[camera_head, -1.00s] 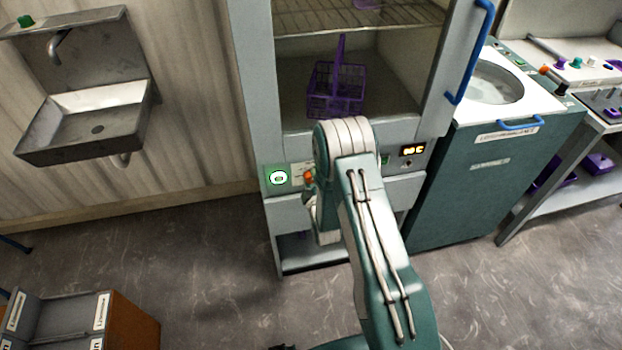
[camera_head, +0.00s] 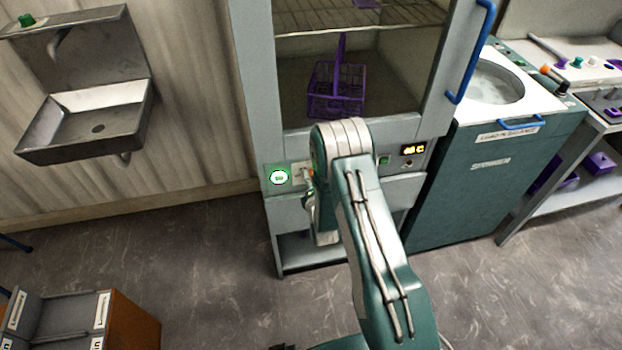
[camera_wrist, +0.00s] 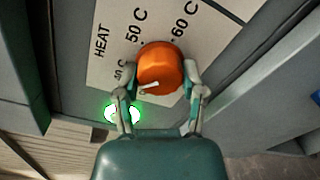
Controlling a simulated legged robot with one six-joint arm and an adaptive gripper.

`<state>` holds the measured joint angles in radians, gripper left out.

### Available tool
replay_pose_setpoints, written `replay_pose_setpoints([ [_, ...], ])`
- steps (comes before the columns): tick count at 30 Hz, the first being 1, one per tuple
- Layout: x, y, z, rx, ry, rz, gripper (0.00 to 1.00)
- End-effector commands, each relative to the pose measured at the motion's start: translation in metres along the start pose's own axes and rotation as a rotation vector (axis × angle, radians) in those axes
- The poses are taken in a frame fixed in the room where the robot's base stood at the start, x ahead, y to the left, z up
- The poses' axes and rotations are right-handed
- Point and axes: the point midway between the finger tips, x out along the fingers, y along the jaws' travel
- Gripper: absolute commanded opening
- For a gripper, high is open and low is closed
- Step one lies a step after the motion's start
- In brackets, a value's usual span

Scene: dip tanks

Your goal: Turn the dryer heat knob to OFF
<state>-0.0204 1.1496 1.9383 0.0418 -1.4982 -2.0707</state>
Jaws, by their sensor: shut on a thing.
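The orange heat knob (camera_wrist: 160,62) is on the dryer's pale HEAT label plate (camera_wrist: 118,42) in the wrist view. The plate reads 50 C and 60 C, with another mark partly covered at lower left. A small white pointer on the knob points to the lower left. The OFF mark is not readable. My gripper (camera_wrist: 160,84) has one finger on each side of the knob and is shut on it. In the head view the dryer (camera_head: 254,95) stands ahead, and my arm hides most of the knob and gripper.
A lit green round button (camera_head: 279,177) is left of the knob. A lit display (camera_head: 413,150) is at the panel's right. A purple basket (camera_head: 337,90) sits inside the dryer. A blue handle (camera_head: 473,55) and a teal tank (camera_head: 480,185) are to the right; a sink (camera_head: 88,125) is left.

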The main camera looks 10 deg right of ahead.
Motion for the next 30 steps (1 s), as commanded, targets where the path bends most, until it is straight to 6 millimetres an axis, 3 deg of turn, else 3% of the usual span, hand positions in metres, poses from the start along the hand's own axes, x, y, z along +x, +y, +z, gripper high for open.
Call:
replay_pose_setpoints([
  [18,-0.0028,-0.0071,-0.004,-0.565,-0.001,-0.004,0.06],
  [30,-0.003,-0.0082,-0.0033,-0.781,-0.006,-0.002,0.06],
])
